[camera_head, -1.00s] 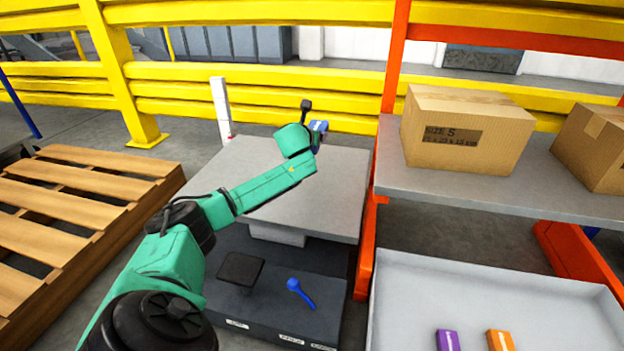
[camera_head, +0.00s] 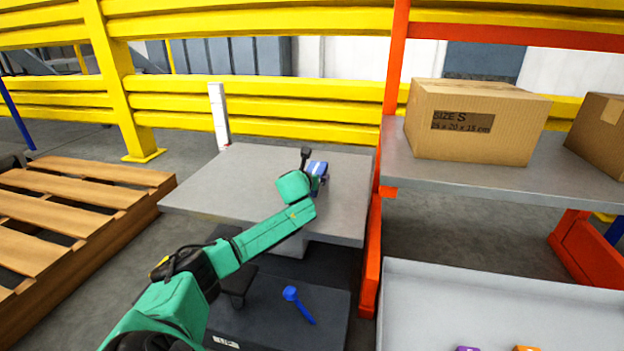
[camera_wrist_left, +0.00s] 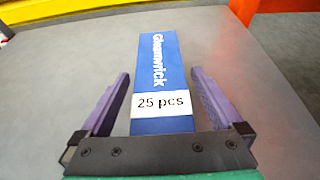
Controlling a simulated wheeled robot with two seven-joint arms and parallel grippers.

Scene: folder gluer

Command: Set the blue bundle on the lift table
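The blue bundle (camera_head: 317,168) is on the grey lift table (camera_head: 235,180), toward its right side in the head view. In the left wrist view the bundle (camera_wrist_left: 160,70) lies lengthwise, with a white "25 pcs" band near my gripper. My left gripper (camera_wrist_left: 160,76) is open around it, a purple finger on each side and a visible gap to both. The lift table's grey top (camera_wrist_left: 60,75) shows beneath. In the head view my left gripper (camera_head: 318,180) is partly hidden by its wrist. My right gripper is not in view.
An orange rack post (camera_head: 385,130) stands close to the table's right edge. A shelf with cardboard boxes (camera_head: 475,120) is right of it, above a pale tray with a purple bundle (camera_head: 467,348) and an orange bundle (camera_head: 527,348). A wooden pallet (camera_head: 70,215) lies left.

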